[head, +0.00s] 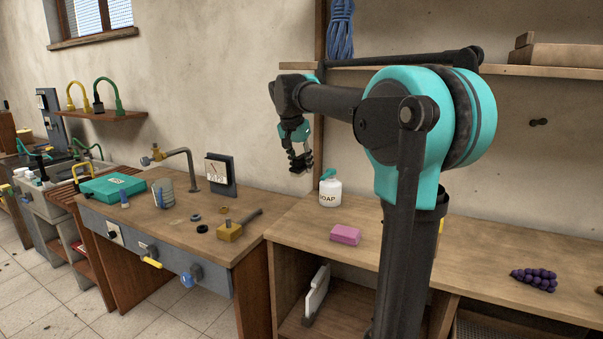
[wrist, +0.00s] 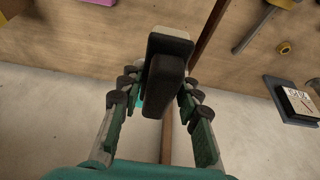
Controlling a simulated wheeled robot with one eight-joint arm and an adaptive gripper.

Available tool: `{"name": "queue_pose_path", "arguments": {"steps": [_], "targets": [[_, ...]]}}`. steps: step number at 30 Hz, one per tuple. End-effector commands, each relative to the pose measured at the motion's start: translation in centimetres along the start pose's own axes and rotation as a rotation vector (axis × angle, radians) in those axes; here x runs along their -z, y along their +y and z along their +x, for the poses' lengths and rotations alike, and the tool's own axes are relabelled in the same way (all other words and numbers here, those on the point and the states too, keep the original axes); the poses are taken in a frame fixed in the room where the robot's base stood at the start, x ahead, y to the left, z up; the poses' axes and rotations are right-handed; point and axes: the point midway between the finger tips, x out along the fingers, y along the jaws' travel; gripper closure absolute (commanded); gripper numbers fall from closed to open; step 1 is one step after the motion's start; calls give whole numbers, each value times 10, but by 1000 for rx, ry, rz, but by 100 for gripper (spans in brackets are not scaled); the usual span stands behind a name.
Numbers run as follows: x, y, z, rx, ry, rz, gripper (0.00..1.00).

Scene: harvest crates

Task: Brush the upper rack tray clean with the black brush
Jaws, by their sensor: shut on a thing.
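My gripper (head: 300,158) hangs in the air before the wall, above the bench, left of my arm's large joint. In the wrist view my gripper (wrist: 161,88) has its two fingers closed on the sides of a dark, blocky thing (wrist: 170,45), which looks like the black brush. In the head view the brush is too small and dark to tell apart from the fingers. I cannot pick out the upper rack tray in either view.
The right bench holds a white soap bottle (head: 330,192), a pink block (head: 345,234) and purple grapes (head: 533,279). A wall shelf (head: 470,68) runs behind my arm.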

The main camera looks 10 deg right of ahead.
Motion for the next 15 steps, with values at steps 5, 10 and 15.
{"name": "queue_pose_path", "arguments": {"steps": [5, 10, 15], "targets": [[0, 0, -1, 0, 0, 0, 100], [0, 0, 0, 0, 0, 0, 78], [0, 0, 0, 0, 0, 0, 90]]}}
